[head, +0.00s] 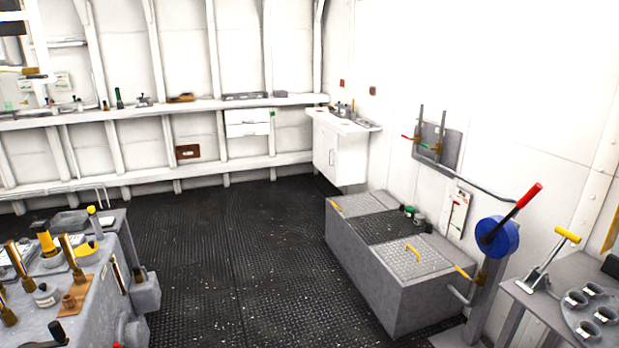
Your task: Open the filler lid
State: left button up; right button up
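Neither of my grippers is in view. I cannot tell for sure which part is the filler lid. A long grey chest (350,265) stands on the floor right of the middle. Its near top panel (418,268) is light patterned plate with a yellow handle (412,253) and lies flat. A grey machine (100,300) at the lower left carries several brass and yellow fittings, among them a yellow round piece (87,248) and a yellow upright piece (47,243). The machine is cut off by the frame edge.
A blue wheel (496,237) with a red-tipped lever stands right of the chest. A grey bench (540,297) with cups and a yellow-handled lever is at the right edge. A white cabinet (338,152) stands behind. The dark floor (230,260) between machine and chest is clear.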

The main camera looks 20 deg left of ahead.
aim_at(86, 250)
jog(key=i+j+u, duration=0.1)
jog(key=i+u, duration=1)
jog(key=i+l+u, duration=0.25)
jog(key=i, duration=0.2)
jog(key=i+l+u, duration=0.45)
jog(key=i+u, duration=0.15)
jog(key=u, duration=0.15)
jog(key=i+l+u, duration=0.25)
jog(key=u, duration=0.15)
jog(key=i+l+u, duration=0.2)
jog(key=l+u, duration=0.25)
jog(key=i+l+u, duration=0.2)
jog(key=l+u, duration=0.35)
jog(key=i+l+u, duration=0.1)
jog(key=l, duration=0.25)
